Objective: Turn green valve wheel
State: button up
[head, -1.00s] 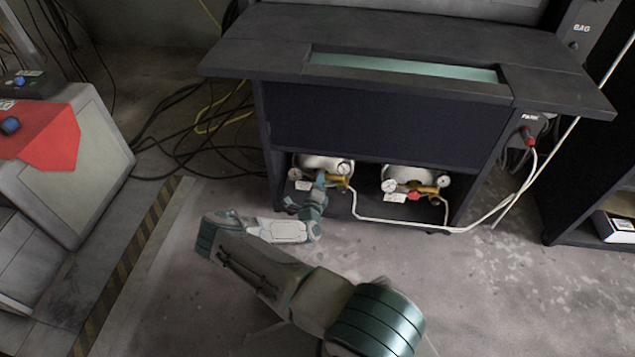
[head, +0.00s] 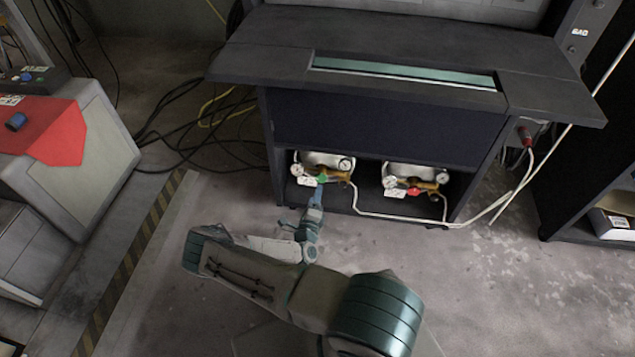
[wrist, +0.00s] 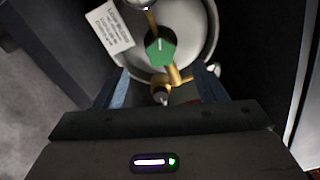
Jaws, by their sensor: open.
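The green valve wheel (head: 322,178) sits on the brass fitting of the left tank in the cabinet's low compartment. In the wrist view the green valve wheel (wrist: 160,50) is a faceted knob with a white mark, ahead of my gripper. My gripper (wrist: 164,82) is open, its two blue-grey fingers spread left and right with nothing held. The wheel appears centred between the fingers, beyond their tips, and looks apart from them. In the head view my gripper (head: 317,192) is just in front of the wheel and small; its fingers are hard to make out there.
A second tank with a red valve wheel (head: 414,191) stands to the right. Gauges and a white tag (wrist: 111,27) are beside the green wheel. A white hose (head: 400,219) runs along the cabinet's front.

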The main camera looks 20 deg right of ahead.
jog(key=v, duration=0.4)
jog(key=shift+s+a+p, duration=0.2)
jog(key=shift+s+p, duration=0.1)
jog(key=shift+p, duration=0.1)
